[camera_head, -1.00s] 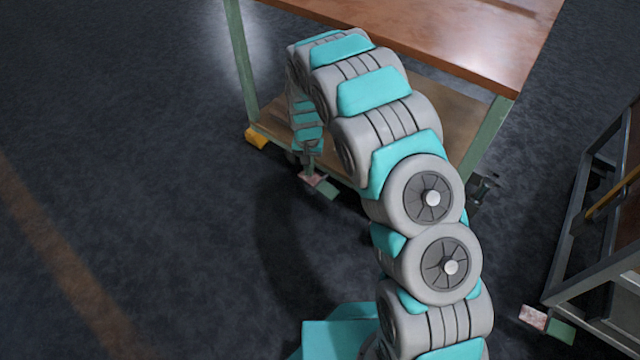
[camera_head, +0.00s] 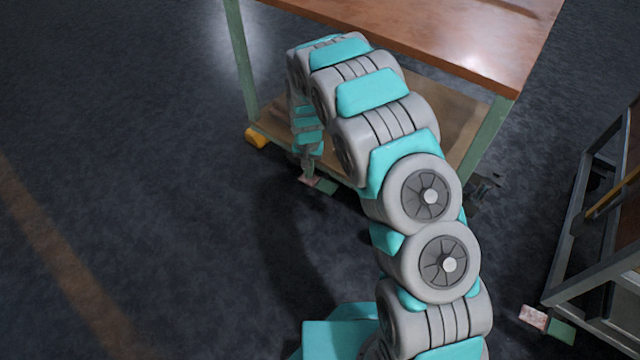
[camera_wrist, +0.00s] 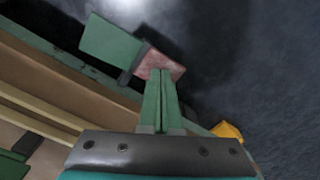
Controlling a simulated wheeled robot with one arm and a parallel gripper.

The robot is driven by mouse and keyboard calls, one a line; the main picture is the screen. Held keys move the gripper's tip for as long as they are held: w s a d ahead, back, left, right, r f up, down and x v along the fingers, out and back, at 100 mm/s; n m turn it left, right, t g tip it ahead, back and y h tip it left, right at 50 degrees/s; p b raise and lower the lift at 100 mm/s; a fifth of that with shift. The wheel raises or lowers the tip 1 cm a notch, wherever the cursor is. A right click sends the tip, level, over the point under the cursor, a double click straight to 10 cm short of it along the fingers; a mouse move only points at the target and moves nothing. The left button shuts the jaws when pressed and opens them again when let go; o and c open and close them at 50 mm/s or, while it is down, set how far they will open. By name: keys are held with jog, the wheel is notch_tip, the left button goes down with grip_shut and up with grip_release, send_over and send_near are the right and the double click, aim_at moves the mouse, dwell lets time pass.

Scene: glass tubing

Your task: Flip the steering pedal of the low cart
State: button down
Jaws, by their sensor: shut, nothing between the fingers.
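A two-part pedal, with a pink plate (camera_head: 308,181) and a green plate (camera_head: 327,187), sits low at the near edge of a cart (camera_head: 268,131) with a wooden top and green legs. In the wrist view the pink plate (camera_wrist: 163,64) is right at the fingertips, and the green plate (camera_wrist: 108,39) extends up and left. My gripper (camera_wrist: 162,72) is shut and empty, pointing down onto the pink plate and seemingly touching it. In the head view my gripper (camera_head: 309,173) is small and partly merges with the pedal. The arm hides part of the cart.
A yellow-orange caster part (camera_head: 256,138) is at the cart's left corner. A second, dark-framed cart (camera_head: 568,235) stands at the right, with its own pink-and-green pedal (camera_head: 547,324) near the floor. The dark floor (camera_head: 130,180) at left is clear.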

jog(key=shift+r, duration=0.15)
notch_tip(320, 180, up, 7)
jog(key=p, duration=0.1)
jog(key=shift+p, duration=0.4)
dwell(0.6)
